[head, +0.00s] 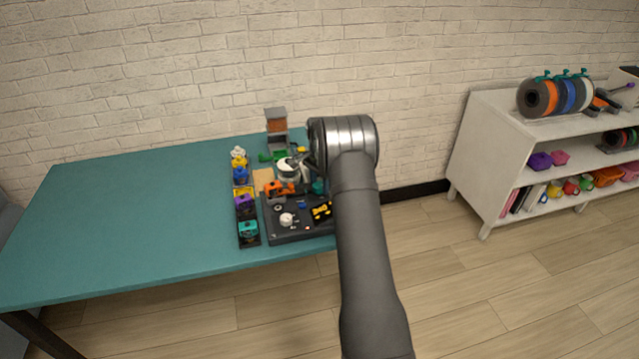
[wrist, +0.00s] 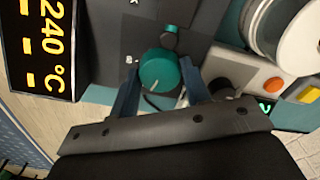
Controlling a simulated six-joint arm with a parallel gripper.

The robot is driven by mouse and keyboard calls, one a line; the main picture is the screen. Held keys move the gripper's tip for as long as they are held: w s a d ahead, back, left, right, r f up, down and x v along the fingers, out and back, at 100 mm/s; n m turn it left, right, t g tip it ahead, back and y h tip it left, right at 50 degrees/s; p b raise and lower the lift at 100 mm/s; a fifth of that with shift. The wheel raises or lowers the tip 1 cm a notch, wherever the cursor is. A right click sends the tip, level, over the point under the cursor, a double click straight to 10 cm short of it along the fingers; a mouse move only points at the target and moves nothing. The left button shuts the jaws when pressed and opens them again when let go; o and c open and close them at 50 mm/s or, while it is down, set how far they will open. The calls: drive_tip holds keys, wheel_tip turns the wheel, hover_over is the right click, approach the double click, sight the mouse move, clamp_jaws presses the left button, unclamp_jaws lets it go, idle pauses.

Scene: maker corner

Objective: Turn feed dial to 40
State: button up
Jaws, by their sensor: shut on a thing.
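In the wrist view a round teal dial (wrist: 160,72) with a white mark on its near edge sits on a dark panel, with a dark knob-like piece at its far side. My gripper (wrist: 160,68) has one finger on each side of the dial and is shut on it. The number scale is not readable, so I cannot tell the setting. In the head view my arm covers the gripper and most of the dial's surroundings.
A black display (wrist: 45,45) reading 240 °C in yellow stands left of the dial. A white spool-like part (wrist: 292,30) and an orange button (wrist: 275,83) are to the right. In the head view, the left part of the teal table (head: 130,220) is clear.

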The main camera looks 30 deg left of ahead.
sight(319, 185)
drive_tip(key=shift+m, duration=1.1)
drive_tip(key=o, duration=1)
drive_tip(key=shift+r, duration=0.1)
wheel_tip(319, 185, up, 17)
drive_tip(key=shift+r, duration=0.15)
